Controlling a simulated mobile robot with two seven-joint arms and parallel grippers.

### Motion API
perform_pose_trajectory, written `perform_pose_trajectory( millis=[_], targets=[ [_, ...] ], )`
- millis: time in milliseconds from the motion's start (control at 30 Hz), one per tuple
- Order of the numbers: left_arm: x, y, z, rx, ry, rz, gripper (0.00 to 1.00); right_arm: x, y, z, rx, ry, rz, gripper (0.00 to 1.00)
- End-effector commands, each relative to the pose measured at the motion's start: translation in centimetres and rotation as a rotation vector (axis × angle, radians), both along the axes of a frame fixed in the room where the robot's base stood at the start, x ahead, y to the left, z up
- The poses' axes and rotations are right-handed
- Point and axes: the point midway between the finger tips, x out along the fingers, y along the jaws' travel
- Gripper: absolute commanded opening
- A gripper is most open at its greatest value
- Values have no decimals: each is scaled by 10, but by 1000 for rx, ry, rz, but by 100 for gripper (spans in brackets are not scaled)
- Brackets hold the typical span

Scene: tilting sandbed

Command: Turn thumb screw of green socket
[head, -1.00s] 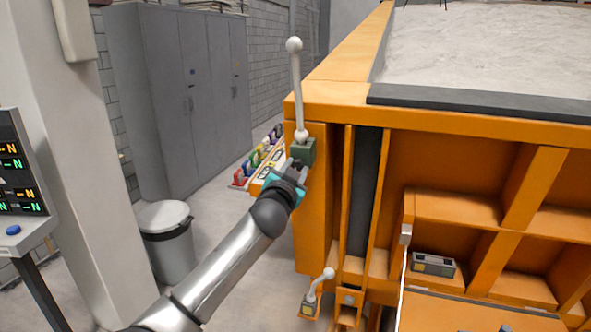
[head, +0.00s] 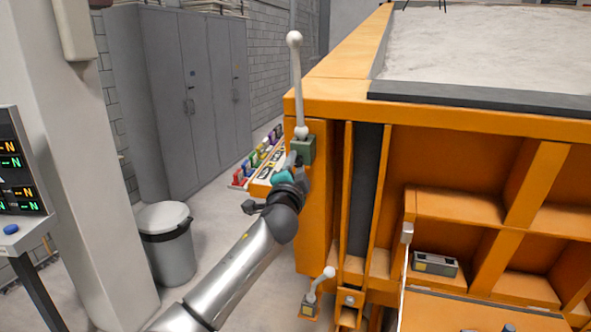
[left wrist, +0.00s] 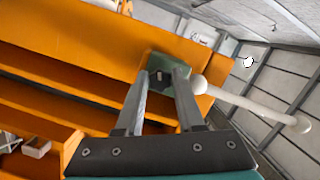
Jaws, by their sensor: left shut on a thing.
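The green socket (head: 304,151) is fixed near the top of the orange frame's left corner post. A pale rod with a ball end (head: 297,85) stands upright in it. The socket also shows in the left wrist view (left wrist: 168,62), between and beyond my fingers. My left gripper (head: 293,161) is at the socket's lower left side. In the left wrist view its two fingers (left wrist: 157,78) reach to the socket's face, around a small dark part there. The fingers are shut on this part, which looks like the thumb screw; it is mostly hidden. My right gripper is not in view.
The orange sandbed frame (head: 470,115) fills the right side, with sand (head: 480,50) on top. A second small pale lever (head: 320,283) sits low on the frame. A rack of coloured items (head: 258,160) stands behind my arm. A bin (head: 166,240) and a pillar are left.

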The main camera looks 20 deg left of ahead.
Motion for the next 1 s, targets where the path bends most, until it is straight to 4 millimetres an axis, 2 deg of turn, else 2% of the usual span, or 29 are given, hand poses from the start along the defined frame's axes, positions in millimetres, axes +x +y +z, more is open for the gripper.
perform_pose_trajectory(
  millis=[1000],
  targets=[
    [0,0,-2,955,-33,167,0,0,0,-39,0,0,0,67]
  ],
)
